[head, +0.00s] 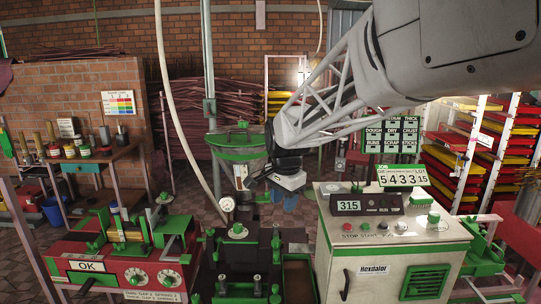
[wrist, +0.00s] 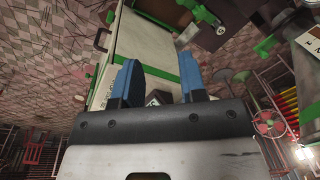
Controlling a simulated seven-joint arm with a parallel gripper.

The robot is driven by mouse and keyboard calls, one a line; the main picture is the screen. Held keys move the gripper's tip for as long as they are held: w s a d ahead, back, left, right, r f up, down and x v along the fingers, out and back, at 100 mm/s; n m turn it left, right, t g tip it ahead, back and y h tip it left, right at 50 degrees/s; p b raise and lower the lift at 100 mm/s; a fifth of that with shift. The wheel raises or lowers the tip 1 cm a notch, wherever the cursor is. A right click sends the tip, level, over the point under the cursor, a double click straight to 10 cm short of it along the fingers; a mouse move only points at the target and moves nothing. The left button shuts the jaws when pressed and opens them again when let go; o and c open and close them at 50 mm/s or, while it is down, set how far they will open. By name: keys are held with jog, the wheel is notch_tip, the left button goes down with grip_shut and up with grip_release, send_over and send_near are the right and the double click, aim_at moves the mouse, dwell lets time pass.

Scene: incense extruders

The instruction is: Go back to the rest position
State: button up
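My gripper (head: 281,198) hangs in the middle of the head view, left of the cream control box and above the dark extruder block (head: 240,262). In the wrist view my gripper (wrist: 160,82) shows two blue fingers standing apart. I see nothing held between them, only the scene behind. The fingers are small and partly dark in the head view. No contact with anything shows.
The cream control box (head: 333,250) with green edges stands close at the right. A red machine (head: 75,268) with dials stands at the left. A green-rimmed hopper (head: 238,152) is behind. Racks of coloured trays (head: 445,160) stand at the right. Open air surrounds my gripper.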

jog(key=s+d+f+n, duration=0.1)
jog(key=s+d+n, duration=0.2)
jog(key=s, duration=0.8)
jog(key=s+d+f+n+t, duration=0.1)
jog(key=s+d+n, duration=0.2)
jog(key=s+d, duration=0.4)
jog(key=s+d+f+n, duration=0.1)
jog(key=s+d+n, duration=0.2)
jog(key=s, duration=1.2)
jog(key=shift+d+f, duration=0.3)
jog(key=shift+d, duration=0.7)
